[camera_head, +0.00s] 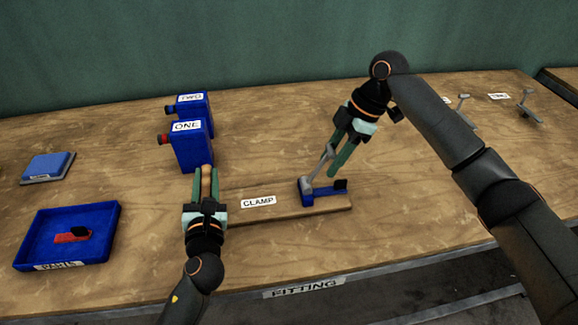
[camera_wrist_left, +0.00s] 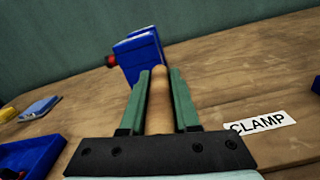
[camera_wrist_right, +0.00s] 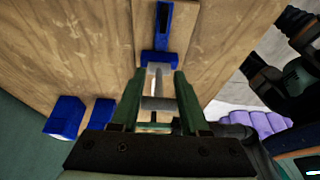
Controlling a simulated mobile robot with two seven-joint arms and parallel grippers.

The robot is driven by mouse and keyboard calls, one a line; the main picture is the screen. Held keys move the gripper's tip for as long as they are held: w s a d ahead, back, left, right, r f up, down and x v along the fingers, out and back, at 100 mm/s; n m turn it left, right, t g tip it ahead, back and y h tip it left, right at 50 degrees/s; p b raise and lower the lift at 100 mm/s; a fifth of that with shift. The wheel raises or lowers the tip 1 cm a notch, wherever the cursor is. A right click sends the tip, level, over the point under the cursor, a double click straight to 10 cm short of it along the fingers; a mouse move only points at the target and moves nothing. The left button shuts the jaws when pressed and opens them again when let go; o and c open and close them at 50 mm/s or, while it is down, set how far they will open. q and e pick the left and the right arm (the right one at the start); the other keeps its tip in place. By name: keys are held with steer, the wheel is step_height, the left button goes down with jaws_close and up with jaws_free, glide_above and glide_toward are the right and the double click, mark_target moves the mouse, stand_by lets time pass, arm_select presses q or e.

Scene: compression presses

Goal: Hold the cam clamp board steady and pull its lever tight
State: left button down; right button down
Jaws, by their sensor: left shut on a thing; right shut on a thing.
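The cam clamp board (camera_head: 290,209) is a flat wooden board labelled CLAMP, lying near the table's front edge. At its right end is a blue clamp (camera_head: 326,195) with a black pad and a grey lever (camera_head: 318,171) that stands up, leaning right. My left gripper (camera_head: 207,172) is shut on a round wooden handle (camera_wrist_left: 159,98) at the board's left end. My right gripper (camera_head: 335,165) is shut on the lever, above the blue clamp. The lever also shows between its fingers in the right wrist view (camera_wrist_right: 156,84). The lever's upper end is partly hidden by the fingers.
A blue tray (camera_head: 108,246) holding a red part is at the left. A blue block (camera_head: 48,166) lies behind it. Grey upright pieces (camera_head: 528,104) stand at the far right.

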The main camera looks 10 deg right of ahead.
arm_select(q)
steer(key=shift+a+f, duration=0.1)
steer(key=shift+a, duration=0.2)
arm_select(e)
steer(key=shift+d, duration=0.25)
steer(key=shift+d+f, duration=0.15)
steer(key=c, duration=0.8)
jaws_free()
arm_select(q)
steer(key=shift+d, duration=0.2)
arm_select(e)
steer(key=o, duration=0.5)
steer(key=shift+a, duration=0.25)
arm_select(q)
steer(key=shift+d, duration=0.1)
arm_select(e)
steer(key=v, duration=1.2)
arm_select(q)
steer(key=c, duration=0.6)
jaws_free()
